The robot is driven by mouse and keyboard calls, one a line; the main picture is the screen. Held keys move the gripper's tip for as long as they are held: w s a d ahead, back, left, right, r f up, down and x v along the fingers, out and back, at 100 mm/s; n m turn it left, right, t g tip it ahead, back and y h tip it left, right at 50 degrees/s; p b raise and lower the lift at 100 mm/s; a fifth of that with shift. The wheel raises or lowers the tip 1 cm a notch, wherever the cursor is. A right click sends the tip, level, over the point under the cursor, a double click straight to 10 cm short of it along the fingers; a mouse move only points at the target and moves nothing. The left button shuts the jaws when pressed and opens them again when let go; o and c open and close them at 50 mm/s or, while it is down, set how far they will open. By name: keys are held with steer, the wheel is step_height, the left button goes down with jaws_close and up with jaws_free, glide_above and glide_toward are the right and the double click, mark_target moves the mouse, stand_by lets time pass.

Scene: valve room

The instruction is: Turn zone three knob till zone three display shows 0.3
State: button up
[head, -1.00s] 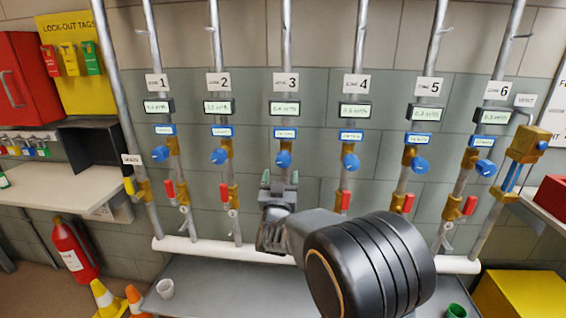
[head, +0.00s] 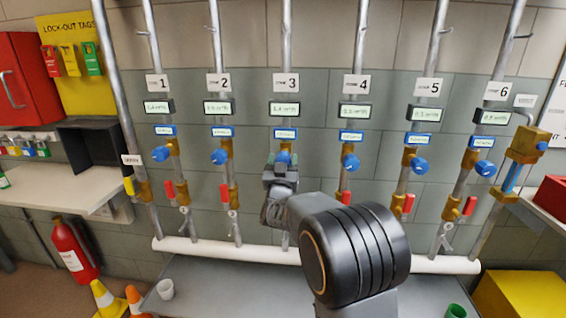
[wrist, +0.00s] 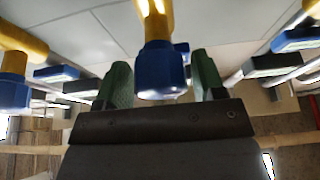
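The zone three knob (head: 283,157) is blue, on the pipe under the plate marked 3 (head: 286,83). In the head view my gripper partly covers it. The zone three display (head: 284,109) is lit above it; its digits are too small to read surely. My gripper (head: 281,164) is at the knob. In the wrist view the blue knob (wrist: 161,72) on its brass stem lies between the green fingertips of my gripper (wrist: 163,88). A gap shows on each side of the knob, so the fingers are open around it.
Similar knobs stand on both sides, zone two (head: 220,156) at left and zone four (head: 350,161) at right. Red-handled valves, such as one (head: 345,197) on the zone four pipe, sit lower. A grey table (head: 215,285) with a white cup (head: 166,290) lies below.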

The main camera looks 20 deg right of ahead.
steer(key=c, duration=0.7)
steer(key=shift+o, duration=0.2)
steer(key=shift+a+f+m+g+h+b, duration=0.1)
steer(key=shift+f+m+g+h+b, duration=0.35)
steer(key=shift+m+b, duration=0.6)
steer(key=shift+r+m+h+b, duration=0.1)
steer(key=shift+m+h+b, duration=0.25)
steer(key=shift+m+b, duration=0.3)
steer(key=shift+r+m+g+h+b, duration=0.1)
steer(key=shift+m+g+h+b, duration=0.25)
steer(key=shift+m+b, duration=0.25)
steer(key=shift+r+m+g, duration=0.25)
steer(key=shift+m+g, duration=0.15)
steer(key=shift+m, duration=0.6)
steer(key=o, duration=0.9)
